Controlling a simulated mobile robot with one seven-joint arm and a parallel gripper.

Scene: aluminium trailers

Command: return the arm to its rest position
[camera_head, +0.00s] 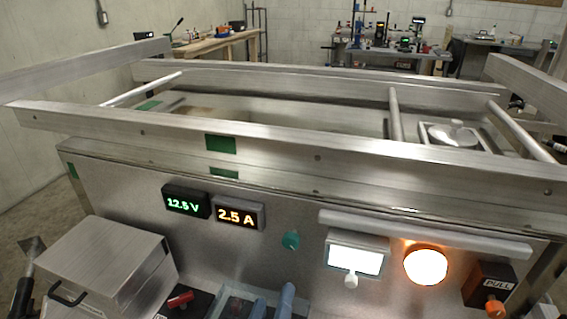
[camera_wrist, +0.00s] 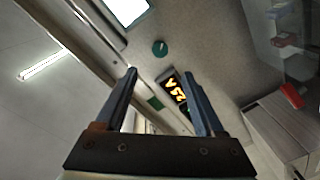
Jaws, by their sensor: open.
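My gripper (camera_wrist: 160,73) is open in the wrist view, with two blue-grey fingers apart and nothing between them. Beyond the fingers is the trailer's metal front panel, with the orange "2.5 A" display (camera_wrist: 174,88) and a teal knob (camera_wrist: 159,48). In the head view, what look like the two blue fingers of my gripper (camera_head: 272,303) show at the bottom edge, below and in front of the panel (camera_head: 130,185). The rest of the arm is hidden there.
The panel also carries a green "12.5 V" display (camera_head: 185,201), a lit white screen (camera_head: 356,256), a glowing orange lamp (camera_head: 425,265) and a "PULL" box (camera_head: 489,287). A metal box with a black handle (camera_head: 100,262) stands lower left. Aluminium rails (camera_head: 300,150) cross above the panel.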

